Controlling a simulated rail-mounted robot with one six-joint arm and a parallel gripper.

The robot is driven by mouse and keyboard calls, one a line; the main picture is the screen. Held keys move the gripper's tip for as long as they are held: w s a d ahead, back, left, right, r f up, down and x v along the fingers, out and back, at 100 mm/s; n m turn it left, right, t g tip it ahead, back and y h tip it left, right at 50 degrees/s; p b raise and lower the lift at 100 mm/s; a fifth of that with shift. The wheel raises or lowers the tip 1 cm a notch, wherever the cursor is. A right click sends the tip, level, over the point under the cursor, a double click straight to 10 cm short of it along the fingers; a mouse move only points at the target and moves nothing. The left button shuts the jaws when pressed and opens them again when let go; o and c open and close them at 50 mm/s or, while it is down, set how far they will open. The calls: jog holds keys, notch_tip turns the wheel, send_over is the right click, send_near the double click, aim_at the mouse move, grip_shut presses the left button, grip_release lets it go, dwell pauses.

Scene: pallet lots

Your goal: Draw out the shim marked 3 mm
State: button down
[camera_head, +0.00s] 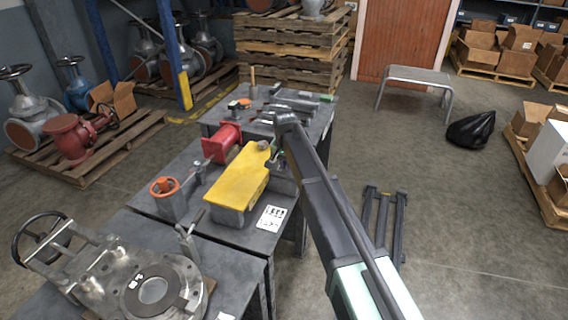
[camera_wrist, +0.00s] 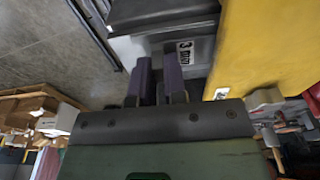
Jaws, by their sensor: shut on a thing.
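A white label reading 3 mm (camera_wrist: 186,53) shows in the wrist view on a dark grey surface, just beyond my fingertips. My gripper (camera_wrist: 159,72) is shut on a thin piece beside this label, apparently the shim marked 3 mm; the fingers mostly hide it. In the head view my gripper (camera_head: 277,152) is at the right edge of the yellow block (camera_head: 238,178), over a dark block (camera_head: 283,180). The yellow block (camera_wrist: 262,45) also stands close right of the fingers in the wrist view.
A red flanged spool (camera_head: 222,143) and an orange handwheel valve (camera_head: 168,192) stand left of the yellow block. A printed white card (camera_head: 272,217) lies in front. Tools and bars (camera_head: 290,105) lie on the far table. The floor right of the tables is largely open.

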jog(key=s+d, duration=0.1)
jog(key=d, duration=0.5)
jog(key=shift+s, duration=0.4)
dwell(0.3)
jog(key=shift+r, duration=0.1)
notch_tip(320, 180, up, 7)
jog(key=p, duration=0.7)
dwell(0.4)
